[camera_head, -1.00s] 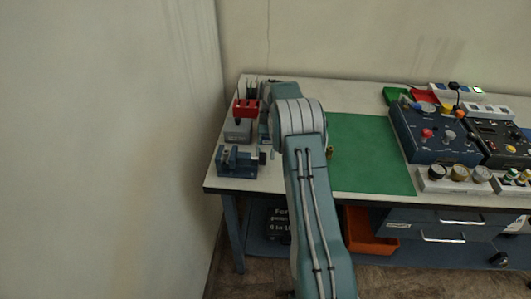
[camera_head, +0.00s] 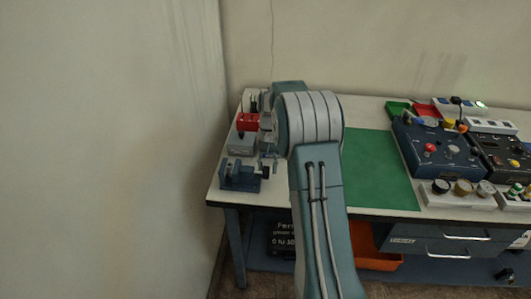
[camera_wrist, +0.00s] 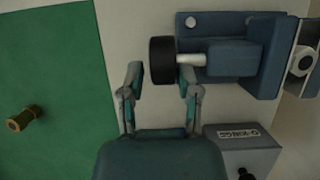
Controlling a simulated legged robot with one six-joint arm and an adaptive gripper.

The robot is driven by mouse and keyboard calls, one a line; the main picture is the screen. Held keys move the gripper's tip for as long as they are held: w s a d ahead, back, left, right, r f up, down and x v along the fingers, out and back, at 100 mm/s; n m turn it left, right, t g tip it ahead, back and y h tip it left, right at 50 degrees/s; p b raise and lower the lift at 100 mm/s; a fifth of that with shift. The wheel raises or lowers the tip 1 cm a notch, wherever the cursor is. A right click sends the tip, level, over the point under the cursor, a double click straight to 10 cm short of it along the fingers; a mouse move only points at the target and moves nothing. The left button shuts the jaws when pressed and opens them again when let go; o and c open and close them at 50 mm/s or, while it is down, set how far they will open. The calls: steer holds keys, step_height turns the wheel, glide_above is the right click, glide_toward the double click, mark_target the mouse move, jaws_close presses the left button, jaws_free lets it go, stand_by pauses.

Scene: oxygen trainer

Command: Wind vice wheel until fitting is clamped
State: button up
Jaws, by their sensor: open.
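The blue vice (camera_head: 238,177) stands at the left front corner of the bench. It also shows at the upper right of the wrist view (camera_wrist: 237,57). Its black wheel (camera_wrist: 162,62) sits on a pale shaft at the vice's left side in that view. My gripper (camera_wrist: 164,82) is open and empty, with one finger on each side of the wheel's lower edge. I cannot tell whether either finger touches it. A metallic part with a hex face (camera_wrist: 304,61) shows at the right edge, by the vice's far end; I cannot tell whether it is the fitting.
A brass piece (camera_wrist: 24,118) is on the green mat (camera_head: 382,172). A grey labelled box (camera_wrist: 242,146) is close to my gripper's right in the wrist view. A red-topped device (camera_head: 247,122) stands behind the vice. Control panels (camera_head: 436,150) stand to the right; a wall is left.

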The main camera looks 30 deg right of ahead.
steer(key=t, duration=0.1)
steer(key=t+h, duration=0.2)
steer(key=shift+s+a+r, duration=0.2)
steer(key=shift+s+r, duration=0.05)
steer(key=t+h, duration=0.1)
steer(key=t, duration=0.1)
steer(key=t+h, duration=0.2)
steer(key=shift+s+a+t, duration=0.2)
steer(key=shift+s+t, duration=0.1)
steer(key=shift+s, duration=0.05)
steer(key=v, duration=1)
steer(key=shift+r, duration=0.4)
steer(key=shift+a, duration=0.15)
